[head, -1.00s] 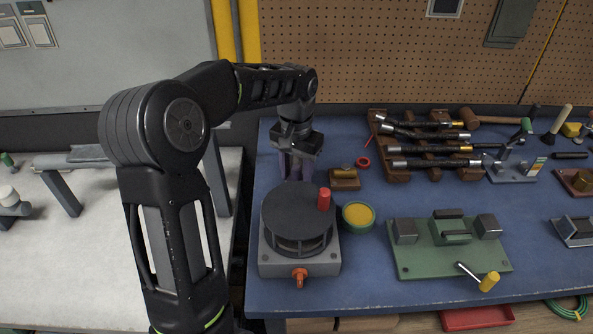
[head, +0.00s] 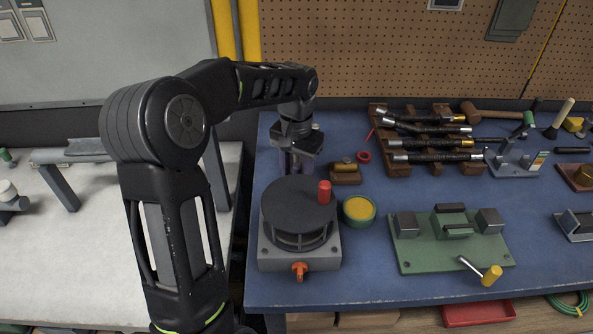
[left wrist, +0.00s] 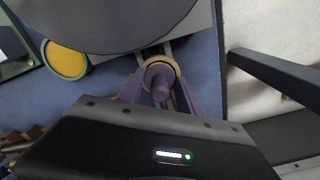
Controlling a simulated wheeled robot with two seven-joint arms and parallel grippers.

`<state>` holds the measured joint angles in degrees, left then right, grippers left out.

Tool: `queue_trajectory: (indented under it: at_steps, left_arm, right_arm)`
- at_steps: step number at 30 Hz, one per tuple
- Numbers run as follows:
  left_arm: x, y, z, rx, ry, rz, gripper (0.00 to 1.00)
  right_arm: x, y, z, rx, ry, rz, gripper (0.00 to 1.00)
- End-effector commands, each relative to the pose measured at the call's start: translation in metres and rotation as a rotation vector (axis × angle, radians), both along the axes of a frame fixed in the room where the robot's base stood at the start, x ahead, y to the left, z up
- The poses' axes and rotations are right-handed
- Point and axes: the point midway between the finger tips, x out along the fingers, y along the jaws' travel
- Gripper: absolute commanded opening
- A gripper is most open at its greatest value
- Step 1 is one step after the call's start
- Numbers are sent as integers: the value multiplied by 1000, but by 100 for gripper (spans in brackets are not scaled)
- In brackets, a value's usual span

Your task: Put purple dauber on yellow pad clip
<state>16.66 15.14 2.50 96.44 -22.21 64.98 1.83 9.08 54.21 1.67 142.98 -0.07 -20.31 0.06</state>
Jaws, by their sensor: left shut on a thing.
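My left gripper (head: 297,163) points down behind the dark round turntable, near the back left of the blue bench. In the left wrist view its purple fingers (left wrist: 165,95) stand on both sides of the purple dauber (left wrist: 159,78) and are shut on it. A tan ring shows just beyond the dauber's rounded end. The dauber's lower part is hidden. A round yellow pad in a green rim (head: 359,211) sits right of the turntable; it also shows in the left wrist view (left wrist: 66,60). I cannot make out a clip on it. My right gripper is not in view.
The turntable (head: 298,205) with a red knob stands close in front of the left gripper. A small brown block (head: 345,176) is right of the gripper. A hose rack (head: 425,140) and a green fixture (head: 450,240) lie farther right. Blue bench surface is free between them.

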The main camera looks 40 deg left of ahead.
Motion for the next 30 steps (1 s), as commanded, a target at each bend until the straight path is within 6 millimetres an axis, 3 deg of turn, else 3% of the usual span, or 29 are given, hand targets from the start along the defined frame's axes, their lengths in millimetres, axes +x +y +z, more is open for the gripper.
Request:
queue_trajectory:
  at_steps: [5,6,15,24,30]
  left_arm:
    - [0,0,-4,0,0,0,11]
    - [0,0,-4,0,0,0,45]
    - [0,0,-4,0,0,0,69]
    - [0,0,-2,0,0,0,69]
    - [1,0,18,1,-3,-1,69]
  right_arm:
    - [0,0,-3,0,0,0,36]
    - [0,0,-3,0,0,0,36]
    - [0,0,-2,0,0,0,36]
    - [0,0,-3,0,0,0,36]
    - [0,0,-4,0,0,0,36]
